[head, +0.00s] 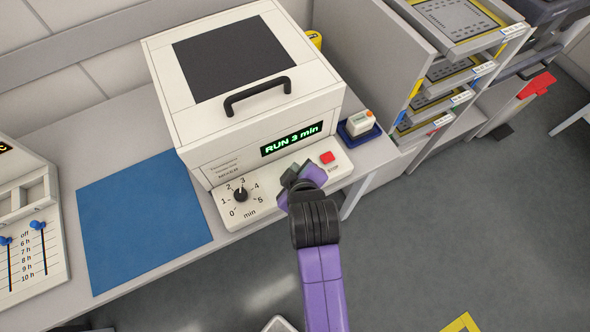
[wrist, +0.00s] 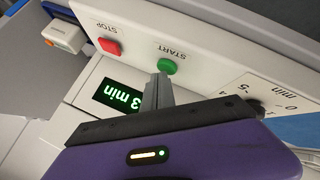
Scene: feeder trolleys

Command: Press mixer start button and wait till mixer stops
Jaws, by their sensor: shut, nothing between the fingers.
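The mixer (head: 245,95) is a white box with a dark window in its lid and a black handle. Its green display (head: 291,139) reads "RUN 3 min", and the dial (head: 240,194) points near 3. In the wrist view the green start button (wrist: 167,66) sits on the front panel beside the red stop button (wrist: 109,46), which also shows in the head view (head: 327,157). My gripper (wrist: 160,80) is shut and empty, its tips at or just by the start button; I cannot tell whether they touch. In the head view my gripper (head: 297,172) hides the start button.
A blue mat (head: 140,220) lies on the bench left of the mixer. A device with blue sliders (head: 38,240) stands at the far left. Shelves with trays (head: 440,80) stand farther right.

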